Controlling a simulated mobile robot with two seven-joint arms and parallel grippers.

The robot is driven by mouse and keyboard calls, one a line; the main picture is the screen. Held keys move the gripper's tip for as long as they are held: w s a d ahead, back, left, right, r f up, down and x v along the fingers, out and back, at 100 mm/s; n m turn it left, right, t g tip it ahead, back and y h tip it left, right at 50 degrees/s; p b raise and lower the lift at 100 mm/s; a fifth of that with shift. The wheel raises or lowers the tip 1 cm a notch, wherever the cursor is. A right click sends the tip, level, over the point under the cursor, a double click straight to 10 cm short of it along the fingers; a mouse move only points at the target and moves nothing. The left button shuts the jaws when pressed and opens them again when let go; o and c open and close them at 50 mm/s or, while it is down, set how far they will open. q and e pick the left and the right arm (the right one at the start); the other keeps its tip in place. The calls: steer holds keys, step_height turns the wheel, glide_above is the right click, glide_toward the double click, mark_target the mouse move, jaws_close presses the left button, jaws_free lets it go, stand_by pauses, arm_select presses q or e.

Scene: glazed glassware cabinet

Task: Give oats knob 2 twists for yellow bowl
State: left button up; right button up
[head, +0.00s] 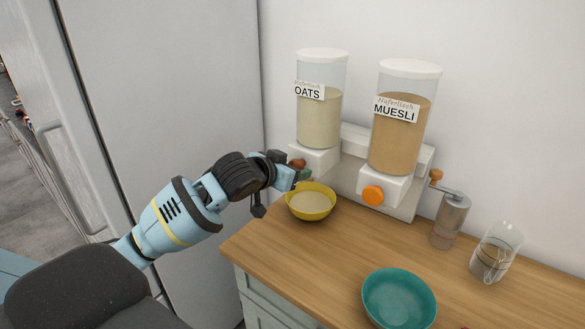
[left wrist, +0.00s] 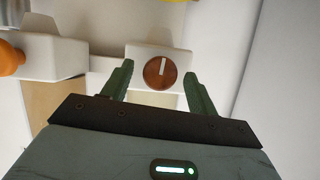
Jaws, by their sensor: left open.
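The oats dispenser (head: 320,105) is a clear canister with a white lid and an OATS label, mounted on the wall. Its knob (left wrist: 160,73) is round and brown with a pale stripe, which stands nearly upright in the left wrist view. In the head view the knob (head: 297,164) is partly hidden by my left gripper (head: 303,175). The left gripper is open, with its green fingers (left wrist: 158,82) on either side of the knob, apart from it. The yellow bowl (head: 311,203) stands on the counter below the oats outlet, with pale contents in it. My right gripper is not in view.
The muesli dispenser (head: 400,120) with an orange knob (head: 372,195) is to the right. A teal bowl (head: 399,300), a grinder (head: 450,220) and a glass mug (head: 495,252) stand on the wooden counter (head: 290,260). A tall grey cabinet door (head: 180,90) is at the left.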

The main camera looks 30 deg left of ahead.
arm_select(q)
steer(key=v, duration=0.7)
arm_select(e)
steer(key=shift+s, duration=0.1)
arm_select(q)
steer(key=shift+s, duration=0.1)
stand_by(0.4)
